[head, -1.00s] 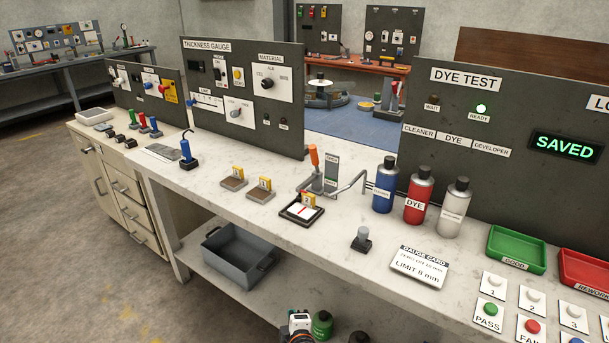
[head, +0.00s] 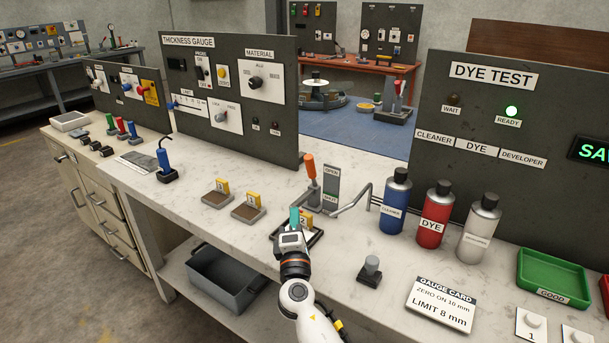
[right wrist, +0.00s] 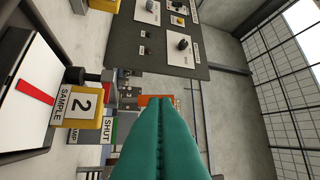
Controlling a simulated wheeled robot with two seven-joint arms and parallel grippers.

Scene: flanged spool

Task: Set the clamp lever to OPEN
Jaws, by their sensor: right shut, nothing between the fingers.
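The clamp lever (head: 310,170) has an orange handle and stands roughly upright behind the sample tray in the head view. Beside it is a grey plate (head: 331,183) marked OPEN at the top and SHUT at the bottom. My right gripper (head: 295,214) has teal fingers, pressed together and empty, in front of the lever and lower in the picture. In the right wrist view the fingertips (right wrist: 160,99) point at an orange patch, likely the lever handle (right wrist: 148,99), mostly hidden behind them. I cannot tell whether they touch. My left gripper is out of view.
The sample 2 block (right wrist: 82,108) and its tray (head: 316,238) sit close to my right gripper. A bent grey rod (head: 355,200) and spray cans, starting with the blue cleaner can (head: 395,205), stand to the right. A small grey post (head: 371,270) stands nearer the front edge.

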